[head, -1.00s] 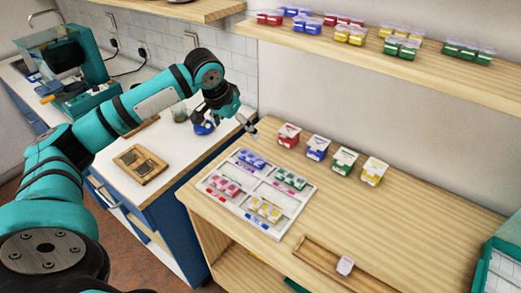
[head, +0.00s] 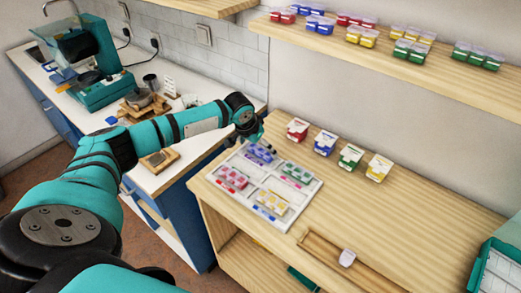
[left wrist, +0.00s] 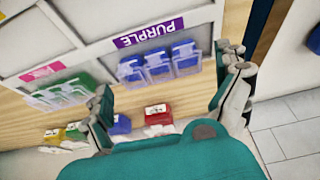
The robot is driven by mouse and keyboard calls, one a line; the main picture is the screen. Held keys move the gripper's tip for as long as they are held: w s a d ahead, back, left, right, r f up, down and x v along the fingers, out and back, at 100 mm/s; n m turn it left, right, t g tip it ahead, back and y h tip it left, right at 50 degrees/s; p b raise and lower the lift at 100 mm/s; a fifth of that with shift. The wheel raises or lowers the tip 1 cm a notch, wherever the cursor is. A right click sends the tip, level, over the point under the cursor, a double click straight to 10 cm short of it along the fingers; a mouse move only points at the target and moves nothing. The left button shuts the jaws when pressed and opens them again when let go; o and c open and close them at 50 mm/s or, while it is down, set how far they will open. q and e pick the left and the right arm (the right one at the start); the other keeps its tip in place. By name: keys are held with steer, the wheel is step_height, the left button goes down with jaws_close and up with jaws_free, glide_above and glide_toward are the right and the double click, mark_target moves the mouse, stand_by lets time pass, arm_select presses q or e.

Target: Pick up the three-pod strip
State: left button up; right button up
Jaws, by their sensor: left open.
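A strip of three joined blue pods (left wrist: 160,62) sits by the purple label (left wrist: 148,32) of the white divided tray (head: 287,221). In the head view the blue strip (head: 262,154) is in the tray's back-left compartment, partly covered by my left gripper (head: 256,141). The left wrist view shows my left gripper (left wrist: 168,74) open, one finger on each side of the strip and apart from it. I cannot tell the exact height gap. My right gripper is out of view.
The tray also holds red-pink (head: 232,177), green (head: 297,173) and yellow (head: 271,203) pods. Red (head: 297,129), blue (head: 325,142), green (head: 350,156) and yellow (head: 378,167) boxes stand behind it. A shelf (head: 400,63) overhangs the back.

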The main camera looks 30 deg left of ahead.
arm_select(q)
steer(key=shift+x, duration=1.35)
steer(key=c, duration=0.8)
steer(key=shift+c, duration=0.2)
steer(key=shift+r, duration=0.2)
